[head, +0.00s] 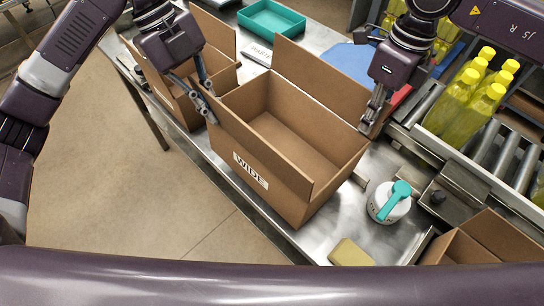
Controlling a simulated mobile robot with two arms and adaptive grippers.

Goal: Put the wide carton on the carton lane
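The wide carton (258,145) is a large brown open-topped box, its flaps up and a white "WIDE" label on its near side. It is over the steel table in the middle of the head view; I cannot tell whether its base touches the table. My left gripper (207,98) is at the carton's left end, its fingers on either side of the wall edge and closed on it. My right gripper (371,115) is at the right end, its fingers close together at the wall's rim. The carton lane is not clearly identifiable.
Another open carton (184,100) stands close behind on the left. A teal tray (271,19) is at the back. Roller conveyor (487,148) with yellow bottles (453,101) is beyond.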

